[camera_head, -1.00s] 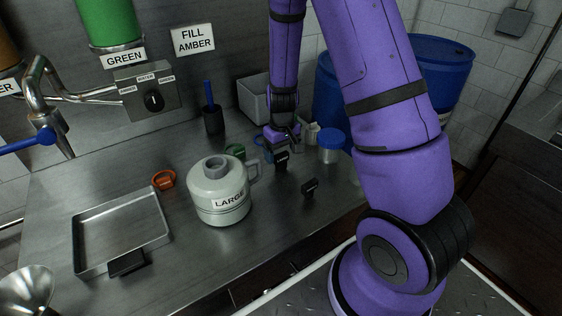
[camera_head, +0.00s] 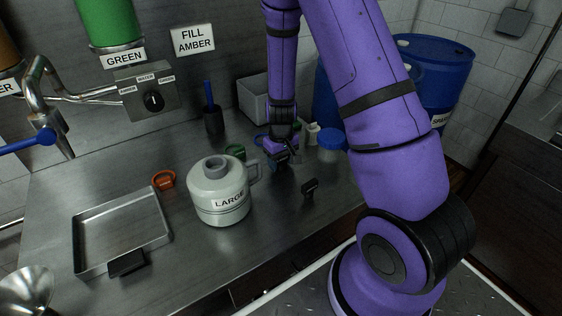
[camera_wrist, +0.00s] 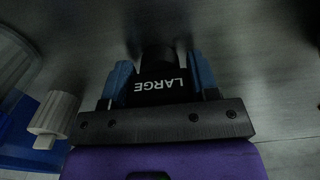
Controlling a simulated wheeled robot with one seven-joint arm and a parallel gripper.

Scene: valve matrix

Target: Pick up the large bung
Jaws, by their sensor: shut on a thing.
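The large bung (camera_wrist: 158,88) shows in the wrist view as a black piece with "LARGE" in white letters, upside down in the picture. My gripper (camera_wrist: 160,82) has its two blue fingers closed on either side of it. In the head view my gripper (camera_head: 280,156) points down at the back right of the steel counter, with the bung small and dark at its fingertips. I cannot tell whether the bung touches the counter. The white jug marked LARGE (camera_head: 221,190) stands upright to the left of my gripper, with a grey neck on top.
A small black tagged piece (camera_head: 310,187) lies right of the jug. A blue-lidded jar (camera_head: 331,146) stands close to the right of my gripper. A green ring (camera_head: 235,152), an orange ring (camera_head: 163,179), a brush cup (camera_head: 213,120) and a metal tray (camera_head: 122,228) are left.

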